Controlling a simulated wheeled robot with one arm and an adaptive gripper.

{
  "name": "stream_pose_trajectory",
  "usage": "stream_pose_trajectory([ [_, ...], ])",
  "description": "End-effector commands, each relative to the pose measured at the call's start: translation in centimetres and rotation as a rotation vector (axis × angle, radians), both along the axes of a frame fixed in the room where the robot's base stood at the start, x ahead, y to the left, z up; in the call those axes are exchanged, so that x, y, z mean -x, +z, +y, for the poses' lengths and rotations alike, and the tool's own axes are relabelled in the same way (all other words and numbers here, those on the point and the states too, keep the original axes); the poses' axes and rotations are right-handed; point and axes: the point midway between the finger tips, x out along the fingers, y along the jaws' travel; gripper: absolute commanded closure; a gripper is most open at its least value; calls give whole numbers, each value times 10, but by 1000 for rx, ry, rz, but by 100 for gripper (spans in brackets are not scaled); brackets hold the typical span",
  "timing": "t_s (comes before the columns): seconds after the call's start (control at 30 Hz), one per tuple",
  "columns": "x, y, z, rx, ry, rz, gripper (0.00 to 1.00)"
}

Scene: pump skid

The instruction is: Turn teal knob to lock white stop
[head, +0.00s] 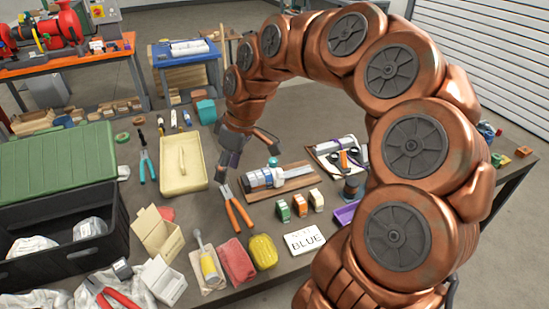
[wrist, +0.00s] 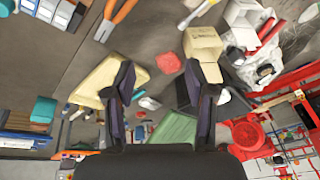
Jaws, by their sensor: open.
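My gripper (head: 229,160) hangs over the middle of the table in the head view, left of a blue-and-white cylindrical mechanism (head: 262,178) on a wooden board (head: 290,183). A small teal-green piece (head: 273,162) sits on top of the mechanism; it may be the teal knob, but it is too small to be sure. I cannot make out which white part is the stop. In the wrist view my gripper (wrist: 163,82) has its two dark fingers spread wide apart with nothing between them. It appears apart from the mechanism.
Orange-handled pliers (head: 237,208) lie just below my gripper, and a yellow tray (head: 184,165) stands to its left. Small coloured blocks (head: 299,204), a "BLUE" card (head: 305,240) and a clipboard (head: 338,155) lie nearby. A black crate (head: 75,255) fills the left. My arm arches over the right side.

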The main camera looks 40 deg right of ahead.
Motion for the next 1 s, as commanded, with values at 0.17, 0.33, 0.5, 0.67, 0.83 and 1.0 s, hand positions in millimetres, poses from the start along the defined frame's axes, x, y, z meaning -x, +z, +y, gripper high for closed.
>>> stream_pose_trajectory([
  [0.17, -47, -11, -61, -19, 4, -77, 45],
  [0.33, -73, -34, -131, -7, -16, -130, 45],
  [0.5, -79, -60, -189, 17, -43, -152, 45],
  [0.67, -77, -76, -219, 34, -56, -155, 45],
  [0.83, -77, -82, -226, 39, -58, -155, 45],
  [1.0, -82, -93, -223, 39, -58, -154, 45],
])
